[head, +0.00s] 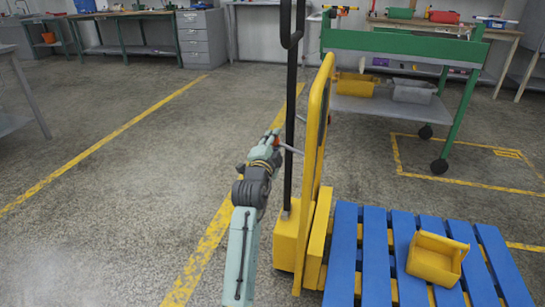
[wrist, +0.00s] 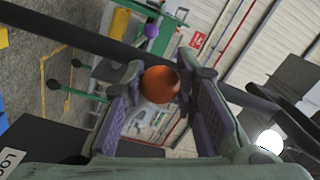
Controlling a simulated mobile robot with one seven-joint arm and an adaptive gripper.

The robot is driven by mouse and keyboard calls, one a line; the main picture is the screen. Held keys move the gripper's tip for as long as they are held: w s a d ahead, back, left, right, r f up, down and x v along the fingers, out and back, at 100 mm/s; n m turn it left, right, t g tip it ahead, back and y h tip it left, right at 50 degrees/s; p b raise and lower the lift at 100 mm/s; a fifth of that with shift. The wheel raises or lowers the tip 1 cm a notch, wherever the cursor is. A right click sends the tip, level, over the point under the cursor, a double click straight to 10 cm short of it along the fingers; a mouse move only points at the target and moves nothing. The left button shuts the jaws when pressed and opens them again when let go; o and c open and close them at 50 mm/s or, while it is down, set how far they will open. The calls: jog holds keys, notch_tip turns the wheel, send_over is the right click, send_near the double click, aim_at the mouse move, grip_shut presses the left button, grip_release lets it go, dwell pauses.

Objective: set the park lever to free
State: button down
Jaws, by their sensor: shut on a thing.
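The park lever (head: 291,149) shows in the head view as a thin grey rod beside the dark handle bar of the yellow pallet truck (head: 313,150). Its round orange-red knob (wrist: 159,84) sits between my finger pads in the wrist view. My gripper (head: 275,137) is shut on the knob; it also shows in the wrist view (wrist: 160,68). A white label (wrist: 10,162) with partly cut-off letters, seeming to start "LO", is at the lower left of the wrist view. The lever's pivot is not clear to me.
The dark handle bar (head: 291,110) stands upright close to my gripper. A blue pallet (head: 376,240) with a yellow bin (head: 436,258) lies at right. A green cart (head: 400,42) stands behind. The floor at left is open.

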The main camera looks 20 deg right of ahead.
jog(key=shift+s+d+r+m+b, duration=0.15)
jog(key=shift+d+r+m+b, duration=0.15)
jog(key=shift+r+m, duration=0.3)
jog(key=shift+s+d+r+m+b, duration=0.15)
jog(key=shift+r+m+b, duration=0.15)
jog(key=shift+r+m, duration=0.3)
jog(key=c, duration=1.2)
grip_release()
jog(key=shift+c, duration=0.2)
jog(key=shift+f, duration=0.1)
jog(key=v, duration=1.2)
